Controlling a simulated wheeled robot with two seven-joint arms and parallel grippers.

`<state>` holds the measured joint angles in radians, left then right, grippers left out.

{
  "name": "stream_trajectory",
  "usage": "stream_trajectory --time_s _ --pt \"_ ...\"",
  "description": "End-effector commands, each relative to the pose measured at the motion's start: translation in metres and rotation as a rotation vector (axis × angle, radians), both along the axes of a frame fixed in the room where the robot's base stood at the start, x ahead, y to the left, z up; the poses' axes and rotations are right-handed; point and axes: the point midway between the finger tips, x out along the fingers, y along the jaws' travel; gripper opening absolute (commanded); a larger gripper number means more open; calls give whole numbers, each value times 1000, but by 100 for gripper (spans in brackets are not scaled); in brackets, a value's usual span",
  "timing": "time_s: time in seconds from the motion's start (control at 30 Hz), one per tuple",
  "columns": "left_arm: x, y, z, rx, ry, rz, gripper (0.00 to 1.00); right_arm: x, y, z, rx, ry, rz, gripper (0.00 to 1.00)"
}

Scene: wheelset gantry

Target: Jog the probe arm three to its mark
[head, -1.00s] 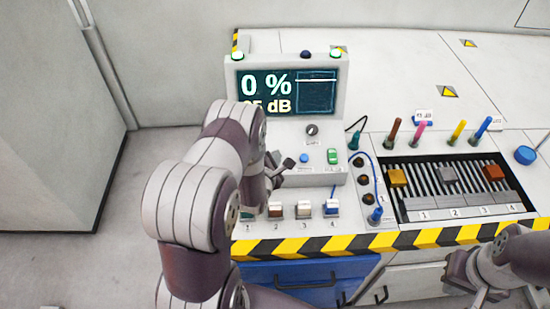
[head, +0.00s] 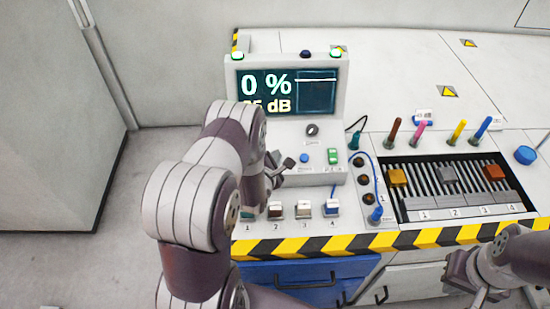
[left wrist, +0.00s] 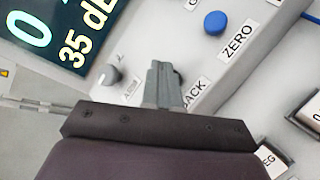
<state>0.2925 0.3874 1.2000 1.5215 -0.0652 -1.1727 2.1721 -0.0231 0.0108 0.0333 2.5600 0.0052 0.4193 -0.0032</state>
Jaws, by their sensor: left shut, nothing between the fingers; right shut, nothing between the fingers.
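My left gripper (head: 289,162) is shut and empty above the console face, behind this row. In the left wrist view its closed fingers (left wrist: 160,70) point between a grey knob (left wrist: 113,77) and the blue ZERO button (left wrist: 215,22). The screen (head: 288,92) reads 0 % and 35 dB, partly covered by my left arm. My right gripper (head: 478,299) is shut at the lower right, partly cut off.
Right of the console lies a ribbed bed (head: 432,178) with coloured blocks and numbered plates. Several coloured pegs stand behind it. A yellow-black striped edge (head: 400,240) runs along the front.

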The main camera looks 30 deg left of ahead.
Motion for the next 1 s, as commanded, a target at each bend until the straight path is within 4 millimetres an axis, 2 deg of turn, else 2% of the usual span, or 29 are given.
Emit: stream_trajectory --time_s 0.13,1.0 --pt "2 1 -7 0 0 0 0 0 0 -8 0 0 0 0" --pt "4 3 -12 0 0 0 0 0 0 -13 0 0 0 0"
